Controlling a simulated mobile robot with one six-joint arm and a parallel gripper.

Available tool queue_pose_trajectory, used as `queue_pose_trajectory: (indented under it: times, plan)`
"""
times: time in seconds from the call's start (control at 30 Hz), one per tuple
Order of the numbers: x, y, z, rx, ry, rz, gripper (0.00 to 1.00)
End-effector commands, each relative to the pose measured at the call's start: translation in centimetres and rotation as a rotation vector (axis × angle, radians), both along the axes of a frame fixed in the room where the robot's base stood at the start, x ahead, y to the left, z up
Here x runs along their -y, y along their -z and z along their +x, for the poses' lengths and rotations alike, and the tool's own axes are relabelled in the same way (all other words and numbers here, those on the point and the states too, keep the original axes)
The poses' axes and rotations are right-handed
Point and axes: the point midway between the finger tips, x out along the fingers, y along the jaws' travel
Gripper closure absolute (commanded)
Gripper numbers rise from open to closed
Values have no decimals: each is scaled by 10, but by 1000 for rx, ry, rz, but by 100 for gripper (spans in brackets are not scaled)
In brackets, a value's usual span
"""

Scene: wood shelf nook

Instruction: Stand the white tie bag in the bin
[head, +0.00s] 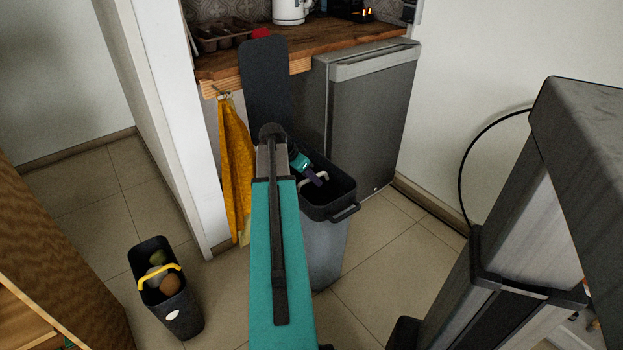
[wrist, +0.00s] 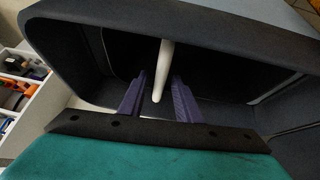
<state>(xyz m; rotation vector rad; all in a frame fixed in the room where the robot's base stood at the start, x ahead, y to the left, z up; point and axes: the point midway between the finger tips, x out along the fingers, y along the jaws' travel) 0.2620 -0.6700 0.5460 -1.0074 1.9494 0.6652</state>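The bin (head: 325,250) has a pale grey body, a dark rim and a raised dark lid (head: 265,90). My gripper (head: 318,180) points down into its mouth. A white curved piece (head: 323,176), seemingly the tie of the white tie bag, shows beside the fingers inside the bin. In the wrist view the bin's dark rim (wrist: 220,14) surrounds the opening. There my purple fingers (wrist: 158,95) stand apart, with the white piece (wrist: 163,65) between them and a gap on each side. The rest of the bag is hidden or too dark to tell.
A small dark caddy (head: 175,300) with a yellow handle and round items stands on the floor at left. A yellow cloth (head: 236,165) hangs from the wooden counter (head: 220,68). A grey fridge (head: 370,115) stands behind the bin. Floor right of the bin is clear.

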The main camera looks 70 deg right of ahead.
Motion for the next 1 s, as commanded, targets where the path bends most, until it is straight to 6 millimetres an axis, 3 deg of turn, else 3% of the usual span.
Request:
queue_pose_trajectory:
  times: [0.7, 1.0]
  plan:
    - [-40, -86, 34, 0, -1, -1, 69]
    - [-47, -99, 40, 0, 0, 0, 69]
